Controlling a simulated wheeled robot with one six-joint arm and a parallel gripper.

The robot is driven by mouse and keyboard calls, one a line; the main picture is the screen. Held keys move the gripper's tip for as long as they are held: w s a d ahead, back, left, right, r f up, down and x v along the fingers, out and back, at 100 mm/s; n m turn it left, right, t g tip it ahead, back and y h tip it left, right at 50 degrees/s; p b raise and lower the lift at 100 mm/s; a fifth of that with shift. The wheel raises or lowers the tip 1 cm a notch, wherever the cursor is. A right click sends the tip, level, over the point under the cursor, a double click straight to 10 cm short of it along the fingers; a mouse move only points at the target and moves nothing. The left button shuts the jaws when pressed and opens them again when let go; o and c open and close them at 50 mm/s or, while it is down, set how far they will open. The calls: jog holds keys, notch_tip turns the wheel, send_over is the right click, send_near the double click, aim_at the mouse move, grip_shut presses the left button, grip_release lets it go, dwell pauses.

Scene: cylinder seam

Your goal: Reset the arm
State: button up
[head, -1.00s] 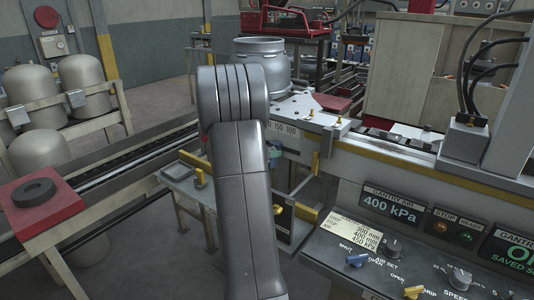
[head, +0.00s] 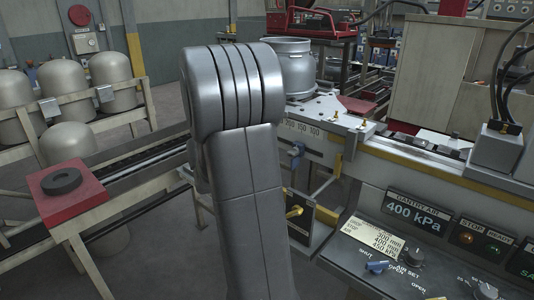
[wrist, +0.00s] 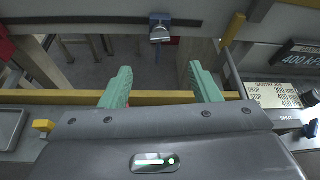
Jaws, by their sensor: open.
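My arm stands in the middle of the head view, its grey links filling the centre, and it hides my gripper there. In the wrist view my gripper (wrist: 160,88) shows two green fingers spread apart with nothing between them. Beyond the fingers is a yellow edge strip (wrist: 150,98) and, farther off, a small blue and silver fitting (wrist: 160,30) on a rail. I cannot tell how far the fingertips are from the strip.
A control panel (head: 415,240) with knobs and a 400 kPa display is at right. A grey cylinder (head: 291,66) stands on the line behind my arm. Beige cylinders (head: 72,88) rest on a rack.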

aim_at(290, 153)
dwell(0.3)
jog(key=x, duration=1.3)
jog(key=shift+w+d+f+p, duration=0.1)
jog(key=shift+w+f+p, duration=0.05)
jog(key=shift+w+p, duration=0.15)
jog(key=shift+w+d+p, duration=0.1)
jog(key=shift+p, duration=0.25)
jog(key=shift+f+b, duration=0.1)
jog(key=shift+b, duration=0.4)
